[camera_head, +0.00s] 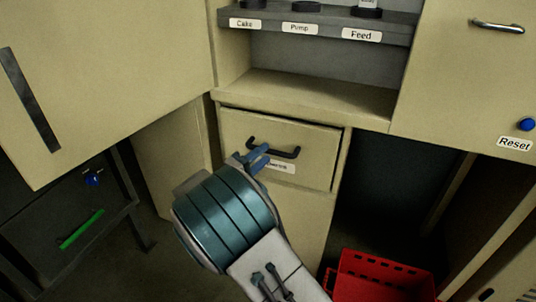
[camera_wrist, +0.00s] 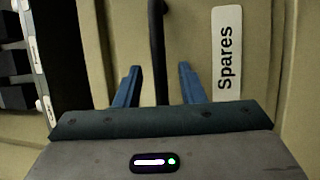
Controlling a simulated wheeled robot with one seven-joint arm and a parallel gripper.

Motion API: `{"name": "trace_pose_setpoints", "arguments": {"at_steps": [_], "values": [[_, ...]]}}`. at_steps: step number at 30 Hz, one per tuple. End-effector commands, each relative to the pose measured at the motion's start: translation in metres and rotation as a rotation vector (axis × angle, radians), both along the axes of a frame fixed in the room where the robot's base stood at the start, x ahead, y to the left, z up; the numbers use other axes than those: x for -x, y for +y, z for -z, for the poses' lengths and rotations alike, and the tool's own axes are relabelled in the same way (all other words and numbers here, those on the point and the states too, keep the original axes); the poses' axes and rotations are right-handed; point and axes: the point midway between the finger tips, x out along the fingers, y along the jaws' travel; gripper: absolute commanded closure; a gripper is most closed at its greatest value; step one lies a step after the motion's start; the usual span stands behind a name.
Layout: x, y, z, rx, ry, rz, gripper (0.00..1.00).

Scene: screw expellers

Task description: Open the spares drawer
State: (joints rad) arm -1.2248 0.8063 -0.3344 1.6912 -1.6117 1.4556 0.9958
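The spares drawer (camera_head: 240,128) is a beige front below the open shelf niche and looks closed. Its dark bar handle (camera_head: 290,154) crosses the front, and it also shows in the wrist view (camera_wrist: 158,40). The white label (camera_wrist: 227,50) reads "Spares"; in the head view my gripper partly hides it. My gripper (camera_head: 258,157) is at the left part of the handle. In the wrist view my gripper (camera_wrist: 160,69) is open, with one blue finger on each side of the handle bar. I cannot tell whether either finger touches it.
The niche shelf above has labels Cake, Pump and Feed (camera_head: 361,34). A beige cabinet (camera_head: 110,60) is at left and a panel with a blue Reset button (camera_head: 526,124) at right. A red crate (camera_head: 380,277) is on the floor at lower right.

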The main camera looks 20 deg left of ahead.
Motion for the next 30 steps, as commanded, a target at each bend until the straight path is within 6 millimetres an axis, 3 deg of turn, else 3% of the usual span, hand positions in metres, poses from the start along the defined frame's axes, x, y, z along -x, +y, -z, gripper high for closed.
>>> {"name": "trace_pose_setpoints", "arguments": {"at_steps": [6, 17, 21, 30], "values": [[-0.022, -0.012, -0.004, -0.002, 0.000, 0.001, 0.64], [-0.027, -0.014, -0.006, -0.001, 0.000, 0.000, 0.64], [-0.027, -0.014, -0.005, -0.002, 0.000, 0.001, 1.00], [-0.022, -0.014, -0.005, 0.000, 0.001, 0.000, 1.00]]}}
